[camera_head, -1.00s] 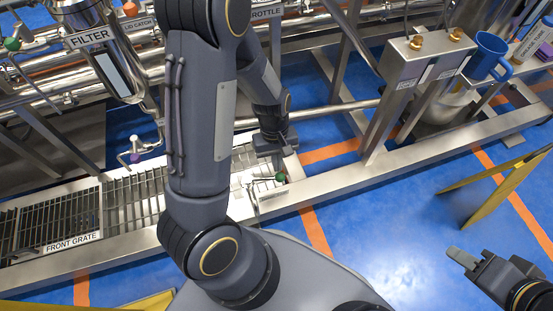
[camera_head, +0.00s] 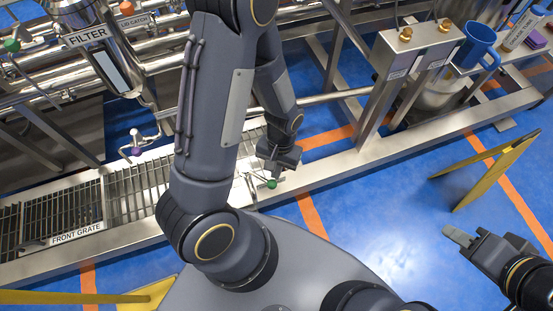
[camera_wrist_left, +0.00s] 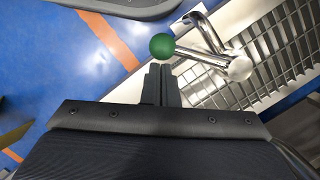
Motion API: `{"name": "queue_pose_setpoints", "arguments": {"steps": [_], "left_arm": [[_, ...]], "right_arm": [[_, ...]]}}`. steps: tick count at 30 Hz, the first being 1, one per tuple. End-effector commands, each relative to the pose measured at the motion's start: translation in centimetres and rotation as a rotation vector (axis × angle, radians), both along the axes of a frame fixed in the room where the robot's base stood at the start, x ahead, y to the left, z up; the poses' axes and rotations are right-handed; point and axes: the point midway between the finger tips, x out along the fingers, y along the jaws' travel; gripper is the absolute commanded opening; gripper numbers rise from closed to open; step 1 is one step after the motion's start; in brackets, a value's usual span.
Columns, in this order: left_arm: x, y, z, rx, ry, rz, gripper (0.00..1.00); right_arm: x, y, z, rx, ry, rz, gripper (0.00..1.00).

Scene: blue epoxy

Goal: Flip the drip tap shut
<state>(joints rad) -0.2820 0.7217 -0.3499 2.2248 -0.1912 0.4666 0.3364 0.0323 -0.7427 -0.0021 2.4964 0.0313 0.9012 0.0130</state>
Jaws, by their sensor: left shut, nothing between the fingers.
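A tap with a green ball (camera_head: 272,184) on its lever stands at the right end of the grated channel, in front of my left arm. In the left wrist view the green ball (camera_wrist_left: 162,46) ends a silver lever (camera_wrist_left: 200,57), which runs right to a round pivot (camera_wrist_left: 238,67); a bent metal tube rises behind it. My left gripper (camera_head: 279,163) is shut and empty, close above the ball. In the left wrist view its fingertips (camera_wrist_left: 160,70) lie just below the ball; I cannot tell whether they touch. My right gripper (camera_head: 458,236) hangs over the floor at lower right, its jaw opening unclear.
A second tap with a purple ball (camera_head: 137,151) stands further left. The front grate (camera_head: 75,212) lies beneath. A steel box (camera_head: 415,50) and blue mug (camera_head: 477,45) stand at the back right. Yellow barriers (camera_head: 487,168) flank the open blue floor.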

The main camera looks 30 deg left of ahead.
Motion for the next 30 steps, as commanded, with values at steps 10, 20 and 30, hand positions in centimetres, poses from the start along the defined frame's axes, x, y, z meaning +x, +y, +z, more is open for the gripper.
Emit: {"name": "queue_pose_setpoints", "arguments": {"steps": [10,20,30], "left_arm": [[-2.2,-0.4,0.0,0.001,0.002,-0.236,0.0],[-3.0,-0.4,0.0,0.001,0.002,-0.329,0.0],[-3.2,-0.4,0.0,0.001,0.005,-0.34,0.0]], "right_arm": [[0.0,0.0,0.3,0.0,0.0,0.0,0.36],[0.0,0.0,0.4,0.0,0.0,0.0,0.36],[0.0,0.0,0.4,0.0,0.0,0.0,0.36]]}}
